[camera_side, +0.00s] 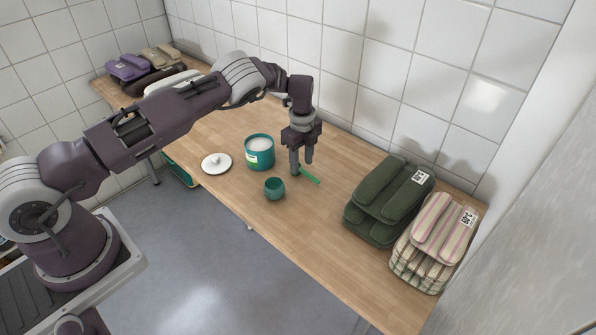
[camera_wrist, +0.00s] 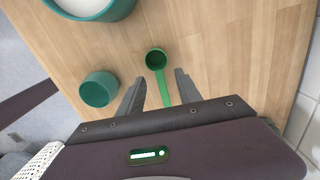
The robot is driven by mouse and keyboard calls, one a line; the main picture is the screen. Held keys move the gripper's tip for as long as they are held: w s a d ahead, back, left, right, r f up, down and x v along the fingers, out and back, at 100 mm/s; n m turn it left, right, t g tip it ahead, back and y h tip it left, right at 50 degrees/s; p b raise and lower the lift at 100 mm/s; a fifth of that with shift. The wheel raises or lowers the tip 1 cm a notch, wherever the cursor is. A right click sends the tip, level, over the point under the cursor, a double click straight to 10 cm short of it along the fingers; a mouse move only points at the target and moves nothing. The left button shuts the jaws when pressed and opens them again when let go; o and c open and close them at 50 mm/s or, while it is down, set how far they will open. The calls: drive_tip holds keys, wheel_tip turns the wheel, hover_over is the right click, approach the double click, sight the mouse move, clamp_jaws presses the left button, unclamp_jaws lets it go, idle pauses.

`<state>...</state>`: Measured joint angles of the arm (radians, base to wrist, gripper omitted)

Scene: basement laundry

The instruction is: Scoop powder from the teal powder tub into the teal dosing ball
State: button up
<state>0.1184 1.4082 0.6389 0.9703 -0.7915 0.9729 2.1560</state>
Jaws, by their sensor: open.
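The teal powder tub (camera_side: 260,157) stands open on the wooden table with white powder inside. Part of the tub shows at the top left of the wrist view (camera_wrist: 104,12). The teal dosing ball (camera_side: 274,189) stands in front of it, an open cup shape, and is also in the wrist view (camera_wrist: 99,89). A green scoop (camera_wrist: 157,62) lies on the table, its handle (camera_side: 309,176) running between my fingers. My gripper (camera_side: 302,168) points down at the scoop, right of the tub and ball. Its fingers are apart on either side of the handle (camera_wrist: 160,90).
A white lid with a knob (camera_side: 216,164) lies left of the tub. Dark green folded towels (camera_side: 385,200) and striped ones (camera_side: 435,240) are stacked at the right. More folded cloths (camera_side: 130,67) lie at the far left. A tiled wall runs behind the table.

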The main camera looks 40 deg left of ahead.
sight(301, 170)
wheel_tip(301, 170, down, 3)
drive_tip(key=shift+r, duration=0.2)
clamp_jaws()
wheel_tip(301, 170, up, 10)
idle(0.4)
